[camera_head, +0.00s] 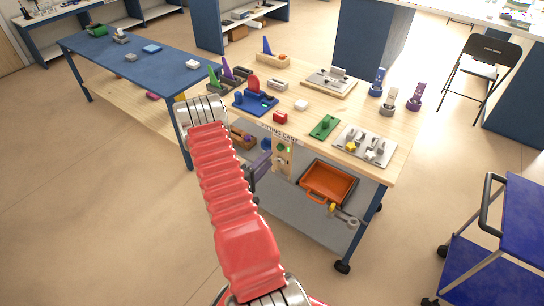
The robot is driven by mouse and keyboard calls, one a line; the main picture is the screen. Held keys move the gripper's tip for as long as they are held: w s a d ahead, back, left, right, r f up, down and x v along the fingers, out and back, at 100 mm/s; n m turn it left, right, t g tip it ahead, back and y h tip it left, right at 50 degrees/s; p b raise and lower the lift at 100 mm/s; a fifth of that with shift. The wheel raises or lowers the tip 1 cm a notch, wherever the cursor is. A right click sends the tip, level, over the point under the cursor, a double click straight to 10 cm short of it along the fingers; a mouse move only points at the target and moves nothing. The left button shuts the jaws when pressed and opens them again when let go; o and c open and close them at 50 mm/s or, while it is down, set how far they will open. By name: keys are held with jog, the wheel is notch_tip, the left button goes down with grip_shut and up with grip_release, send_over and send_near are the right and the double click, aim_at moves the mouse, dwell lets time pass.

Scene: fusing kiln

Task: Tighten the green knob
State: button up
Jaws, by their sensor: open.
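A small green knob (281,147) shows on an upright wooden panel (282,169) on the front of the fitting cart, just below the tabletop edge. It is too small to tell how far it is turned. My red ribbed arm rises from the bottom of the view to a silver joint, left of the panel and apart from it. The arm beyond that joint is hidden, and I cannot make out my gripper. A green block (324,127) with a raised part lies on the cart's tabletop, above and to the right of the panel.
The fitting cart's tabletop (300,125) holds several small fixtures. Purple and dark parts (261,166) sit left of the panel. A blue trolley (520,220) stands at the right. The floor in front is clear.

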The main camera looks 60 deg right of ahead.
jog(key=w+a, duration=0.1)
jog(key=a, duration=0.6)
jog(key=shift+a, duration=0.15)
jog(key=shift+w+f+n, duration=0.1)
jog(key=shift+n, duration=0.2)
